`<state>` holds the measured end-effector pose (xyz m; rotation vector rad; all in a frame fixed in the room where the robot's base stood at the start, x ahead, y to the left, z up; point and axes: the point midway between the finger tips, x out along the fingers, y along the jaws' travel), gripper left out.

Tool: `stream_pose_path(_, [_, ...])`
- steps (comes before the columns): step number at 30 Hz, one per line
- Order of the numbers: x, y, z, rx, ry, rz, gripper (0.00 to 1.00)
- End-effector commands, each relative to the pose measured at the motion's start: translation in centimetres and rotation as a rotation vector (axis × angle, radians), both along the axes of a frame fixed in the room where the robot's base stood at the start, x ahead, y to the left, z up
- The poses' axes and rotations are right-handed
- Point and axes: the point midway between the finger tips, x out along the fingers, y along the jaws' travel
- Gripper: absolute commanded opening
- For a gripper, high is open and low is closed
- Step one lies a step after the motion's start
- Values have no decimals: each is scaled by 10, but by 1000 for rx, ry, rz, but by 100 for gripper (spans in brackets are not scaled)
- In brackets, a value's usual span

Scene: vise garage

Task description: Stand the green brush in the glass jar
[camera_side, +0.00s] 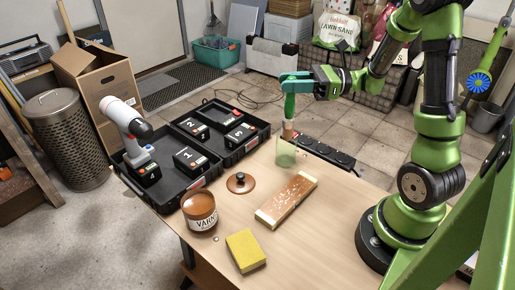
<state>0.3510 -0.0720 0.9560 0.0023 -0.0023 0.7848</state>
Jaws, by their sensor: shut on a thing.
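My gripper (294,80) is shut on the green brush (290,105), near the top of its green handle. The brush hangs upright with its bristle end down. The glass jar (286,155) stands on the wooden table directly below the brush. The lower end of the brush is at the jar's mouth in this view. I cannot tell how far inside the jar it reaches.
A varnish tin (200,212), its lid (240,183), a wooden board (287,200) and a yellow sponge (245,250) lie in front of the jar. An open black tool case (205,140) is at the left. A power strip (328,153) runs behind the jar at right.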

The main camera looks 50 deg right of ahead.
Motion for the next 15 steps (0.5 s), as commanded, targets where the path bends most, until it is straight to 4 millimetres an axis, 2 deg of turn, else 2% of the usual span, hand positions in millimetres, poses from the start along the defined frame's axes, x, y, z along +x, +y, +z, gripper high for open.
stream_pose_path(15, [0, 0, -39, 2, 2, 0, 0])
